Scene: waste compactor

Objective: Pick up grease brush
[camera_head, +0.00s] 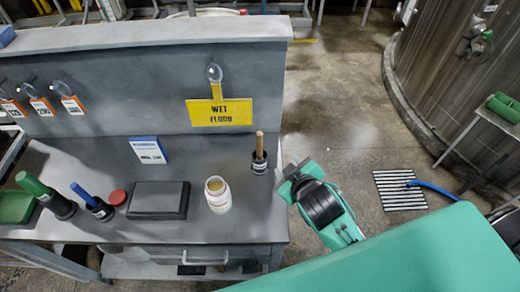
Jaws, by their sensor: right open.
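A wooden-handled tool (260,145), which looks like the grease brush, stands upright in a black holder (259,165) near the right end of the grey workbench (245,220). Its lower end is hidden in the holder. My right gripper (289,181) is just right of the holder, by the bench's right edge, apart from the tool. It is open and nothing shows between its fingers. An open white jar (218,198) with yellowish contents stands left of the holder. My left gripper is not in view.
Left on the bench are a dark flat box (158,202), a red lid (117,197), blue-handled (84,194) and green-handled (34,185) tools in black holders, and a blue-white card (147,150).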

